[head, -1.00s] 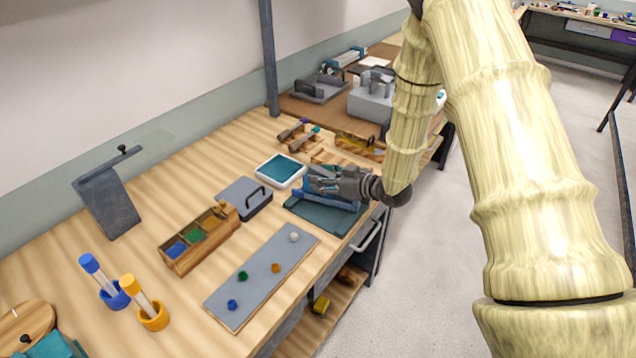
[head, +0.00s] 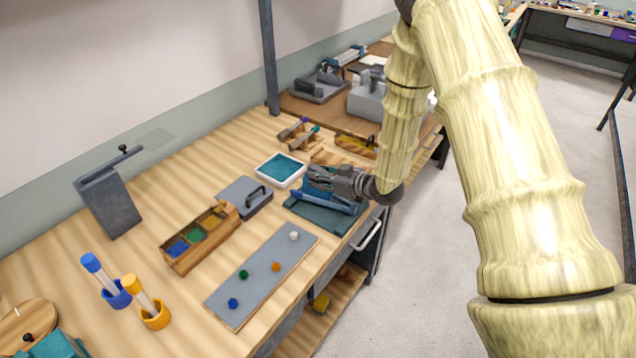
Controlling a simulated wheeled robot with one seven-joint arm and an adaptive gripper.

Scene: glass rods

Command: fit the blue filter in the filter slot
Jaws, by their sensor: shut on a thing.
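A blue square (head: 178,249), which looks like the blue filter, sits in the near-left compartment of a wooden rack (head: 186,265). My gripper (head: 314,180) is over a teal-based device (head: 322,216) near the table's front edge. It is shut on what looks like a blue part (head: 318,188) of that device; the fingers hide the exact contact. I cannot tell for sure which thing is the filter slot. A grey slanted stand (head: 110,205) stands at the back left, away from my gripper.
A grey box with a handle (head: 245,196) and a white tray with a teal inside (head: 279,169) lie left of my gripper. A grey board with coloured knobs (head: 258,280) lies in front. Blue and yellow capped tubes (head: 105,280) stand at the left.

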